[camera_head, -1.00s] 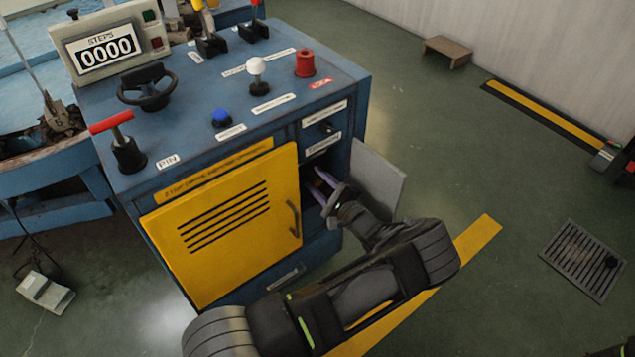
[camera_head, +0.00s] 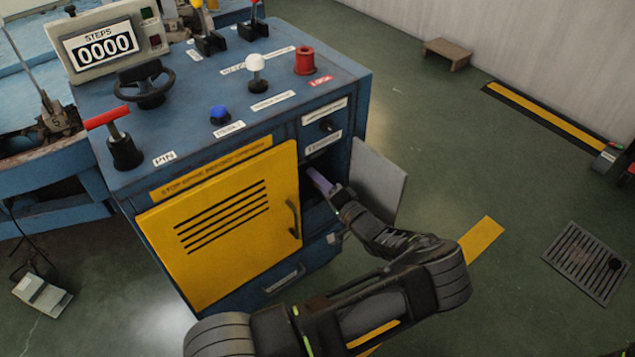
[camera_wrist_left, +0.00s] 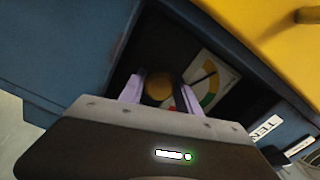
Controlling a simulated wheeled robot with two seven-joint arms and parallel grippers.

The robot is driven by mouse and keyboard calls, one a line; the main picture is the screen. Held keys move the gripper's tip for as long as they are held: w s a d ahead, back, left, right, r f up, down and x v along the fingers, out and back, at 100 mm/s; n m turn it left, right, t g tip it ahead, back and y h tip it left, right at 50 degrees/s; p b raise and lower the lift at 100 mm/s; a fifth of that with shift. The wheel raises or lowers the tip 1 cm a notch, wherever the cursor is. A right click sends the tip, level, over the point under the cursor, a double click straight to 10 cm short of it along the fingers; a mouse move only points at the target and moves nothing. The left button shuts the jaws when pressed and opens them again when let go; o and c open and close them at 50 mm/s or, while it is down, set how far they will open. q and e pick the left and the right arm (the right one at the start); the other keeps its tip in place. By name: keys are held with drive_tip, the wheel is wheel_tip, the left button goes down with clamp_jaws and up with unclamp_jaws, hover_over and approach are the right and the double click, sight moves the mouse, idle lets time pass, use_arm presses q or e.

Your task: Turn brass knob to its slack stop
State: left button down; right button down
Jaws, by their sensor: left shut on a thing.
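The brass knob (camera_wrist_left: 159,87) sits inside the dark open compartment of the blue cabinet, between the purple fingers of my left gripper (camera_wrist_left: 160,90). The fingers are shut on it from both sides. A dial (camera_wrist_left: 208,80) with a white face, coloured bands and a dark needle is beside the knob in the left wrist view. In the head view my left gripper (camera_head: 322,183) reaches into the compartment, and the knob is hidden there. My right gripper is not in view.
A small grey door (camera_head: 380,180) stands open right of the compartment. The yellow louvred door (camera_head: 225,225) with its handle is shut on the left. The cabinet top (camera_head: 190,100) carries levers, a handwheel, buttons and a counter reading 0000. A floor grate (camera_head: 585,262) lies at right.

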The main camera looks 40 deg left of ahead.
use_arm(q)
drive_tip(key=n+b, duration=0.1)
drive_tip(key=n, duration=0.3)
drive_tip(key=shift+f+n, duration=0.15)
drive_tip(key=shift+n, duration=0.15)
drive_tip(key=n+b, duration=0.1)
drive_tip(key=n, duration=0.2)
drive_tip(key=shift+n, duration=0.3)
drive_tip(key=c, duration=0.9)
unclamp_jaws()
drive_tip(key=shift+o, duration=0.2)
drive_tip(key=shift+d, duration=0.1)
drive_tip(key=p+v, duration=0.1)
drive_tip(key=v, duration=0.6)
drive_tip(key=shift+d, duration=0.25)
